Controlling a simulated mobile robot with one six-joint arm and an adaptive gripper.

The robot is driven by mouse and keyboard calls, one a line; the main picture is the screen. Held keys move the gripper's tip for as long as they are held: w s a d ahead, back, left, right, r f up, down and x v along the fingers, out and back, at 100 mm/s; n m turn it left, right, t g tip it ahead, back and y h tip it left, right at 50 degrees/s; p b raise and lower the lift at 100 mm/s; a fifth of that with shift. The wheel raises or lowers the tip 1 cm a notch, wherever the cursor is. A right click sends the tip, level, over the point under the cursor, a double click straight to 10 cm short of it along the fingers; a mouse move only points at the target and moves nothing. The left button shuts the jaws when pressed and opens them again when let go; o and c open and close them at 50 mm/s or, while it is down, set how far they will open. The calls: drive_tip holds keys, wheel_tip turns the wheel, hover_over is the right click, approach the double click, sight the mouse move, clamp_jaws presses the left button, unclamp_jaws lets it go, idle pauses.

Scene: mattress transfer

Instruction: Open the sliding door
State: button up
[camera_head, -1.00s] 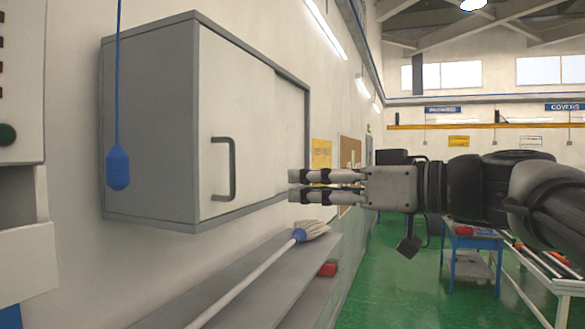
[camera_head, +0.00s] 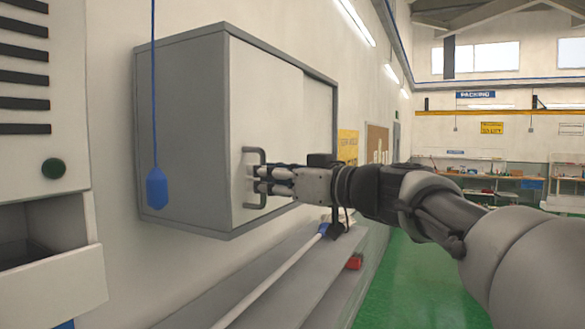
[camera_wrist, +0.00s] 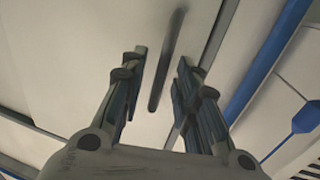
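The sliding door (camera_head: 265,90) is a pale panel on the front of a grey wall cabinet (camera_head: 180,130). Its dark grey bar handle (camera_head: 249,153) is near the door's left edge, and a second panel is set back at the right. My gripper (camera_head: 258,180) is at the handle, with its fingers partly covering the bar. In the wrist view the handle (camera_wrist: 166,62) runs between the two spread fingertips, with gaps visible at both sides. My gripper (camera_wrist: 162,62) is open and not closed on it. Whether a finger touches the handle or door cannot be told.
A blue pendant (camera_head: 157,188) hangs on a cord at the cabinet's left. A white mop (camera_head: 270,285) lies on the grey ledge (camera_head: 310,290) below. A grey machine with an open drawer (camera_head: 55,265) stands at the far left. Green floor (camera_head: 400,285) is clear at the right.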

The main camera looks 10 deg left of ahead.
drive_tip(key=shift+w+a, duration=0.35)
drive_tip(key=shift+a, duration=0.3)
drive_tip(key=shift+c, duration=0.4)
clamp_jaws()
